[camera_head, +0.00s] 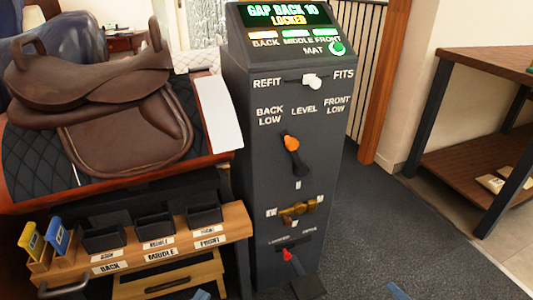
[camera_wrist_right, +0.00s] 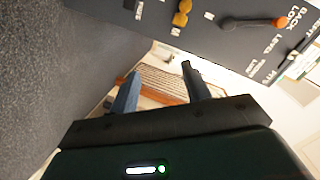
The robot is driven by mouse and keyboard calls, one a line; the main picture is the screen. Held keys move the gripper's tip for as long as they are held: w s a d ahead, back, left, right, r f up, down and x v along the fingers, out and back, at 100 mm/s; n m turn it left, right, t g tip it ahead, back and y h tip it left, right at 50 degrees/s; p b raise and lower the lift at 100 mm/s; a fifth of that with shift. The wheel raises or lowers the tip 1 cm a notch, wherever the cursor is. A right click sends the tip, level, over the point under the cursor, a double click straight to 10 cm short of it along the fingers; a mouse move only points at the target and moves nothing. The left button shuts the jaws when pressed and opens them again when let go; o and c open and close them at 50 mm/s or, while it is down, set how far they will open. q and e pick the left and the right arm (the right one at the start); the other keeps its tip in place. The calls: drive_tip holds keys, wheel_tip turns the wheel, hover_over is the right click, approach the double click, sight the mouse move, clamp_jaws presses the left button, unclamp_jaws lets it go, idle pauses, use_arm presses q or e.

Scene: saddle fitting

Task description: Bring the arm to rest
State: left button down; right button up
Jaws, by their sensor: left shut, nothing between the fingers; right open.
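My left gripper (camera_head: 200,294) shows only as a small blue tip at the bottom edge of the head view, and it is shut and empty. My right gripper shows as a blue tip (camera_head: 398,291) at the bottom right; in the right wrist view its two blue fingers (camera_wrist_right: 160,70) stand apart with nothing between them. The dark control pillar (camera_head: 262,110) stands in the middle, clear of the right gripper. Its screen (camera_head: 288,14) reads "GAP BACK 10 LOCKED". The white knob (camera_head: 312,82) sits between REFIT and FITS. The orange-tipped lever (camera_head: 291,143) is below it.
A brass knob (camera_head: 297,209) and a red lever (camera_head: 288,255) sit lower on the pillar. A brown saddle (camera_head: 125,125) rests on a quilted pad at left. Below are black bins (camera_head: 155,227) and blue and yellow cards (camera_head: 61,236). A wooden table (camera_head: 480,150) stands right; the floor between is clear.

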drive_tip(key=s+a+r+n+g+y, duration=0.1)
drive_tip(key=s+a+r+n+g, duration=0.1)
drive_tip(key=s+a+r+n, duration=0.7)
drive_tip(key=s+a+r+n+g+y, duration=0.25)
drive_tip(key=s+a+n, duration=0.35)
drive_tip(key=n, duration=0.7)
drive_tip(key=w+a+r+m+t+h, duration=0.3)
drive_tip(key=w+a+r+m+t, duration=0.25)
drive_tip(key=m, duration=0.25)
use_arm(q)
wheel_tip(320, 180, up, 11)
drive_tip(key=s+a+n+g+y+p, duration=0.2)
drive_tip(key=g+p, duration=0.2)
drive_tip(key=p, duration=2.4)
drive_tip(key=shift+a+n+g+y, duration=0.3)
drive_tip(key=shift+a+n+g, duration=0.1)
use_arm(e)
wheel_tip(320, 180, up, 12)
drive_tip(key=s+d+m+g+h, duration=0.2)
drive_tip(key=m+g+h, duration=0.1)
drive_tip(key=g, duration=0.1)
drive_tip(key=shift+m+g, duration=0.3)
drive_tip(key=shift+g, duration=0.1)
